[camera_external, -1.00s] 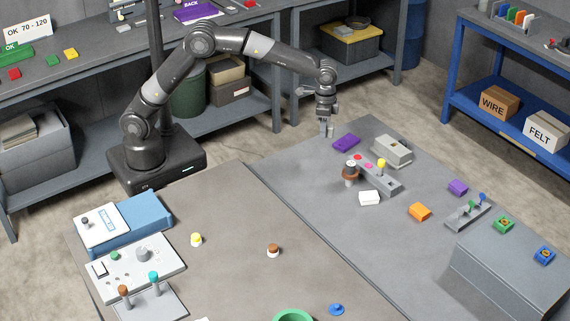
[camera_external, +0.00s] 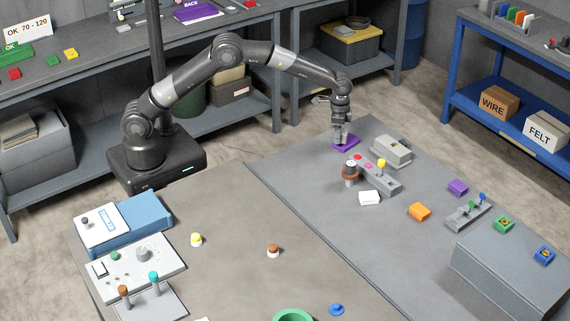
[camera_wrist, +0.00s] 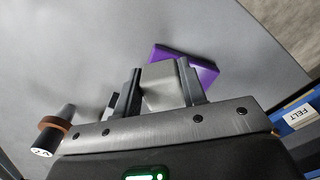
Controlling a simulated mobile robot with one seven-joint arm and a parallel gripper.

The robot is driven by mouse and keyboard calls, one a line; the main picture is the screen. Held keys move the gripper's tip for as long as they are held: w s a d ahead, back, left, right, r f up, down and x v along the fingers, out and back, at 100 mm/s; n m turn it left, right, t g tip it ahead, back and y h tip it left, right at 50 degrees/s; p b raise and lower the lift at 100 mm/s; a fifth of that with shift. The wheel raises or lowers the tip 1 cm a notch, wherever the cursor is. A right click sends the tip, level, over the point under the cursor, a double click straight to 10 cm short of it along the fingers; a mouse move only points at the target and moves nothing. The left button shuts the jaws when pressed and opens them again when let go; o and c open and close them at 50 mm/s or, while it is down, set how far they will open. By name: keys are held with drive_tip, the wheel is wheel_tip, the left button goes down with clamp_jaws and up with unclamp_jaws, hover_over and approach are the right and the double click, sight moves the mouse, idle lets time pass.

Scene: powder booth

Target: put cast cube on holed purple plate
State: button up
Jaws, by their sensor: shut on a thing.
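My gripper (camera_external: 341,136) is shut on the grey cast cube (camera_wrist: 163,87), which sits between the two fingers in the wrist view. The purple plate (camera_external: 352,144) lies on the grey mat near its back edge. In the external view my gripper is over the plate. In the wrist view the plate (camera_wrist: 207,74) shows behind the cube and the right finger, partly covered by them. Its holes cannot be made out. I cannot tell whether the cube touches the plate.
A grey box (camera_external: 392,151) stands right of the plate. A grey block with coloured knobs (camera_external: 383,180) and a brown-collared post (camera_external: 350,171) stand in front; the post also shows in the wrist view (camera_wrist: 54,131). A white block (camera_external: 369,198) lies nearer. The mat left of these is clear.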

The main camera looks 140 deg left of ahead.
drive_tip(key=shift+f, duration=0.45)
drive_tip(key=shift+f, duration=0.15)
drive_tip(key=o, duration=1.1)
wheel_tip(320, 180, up, 12)
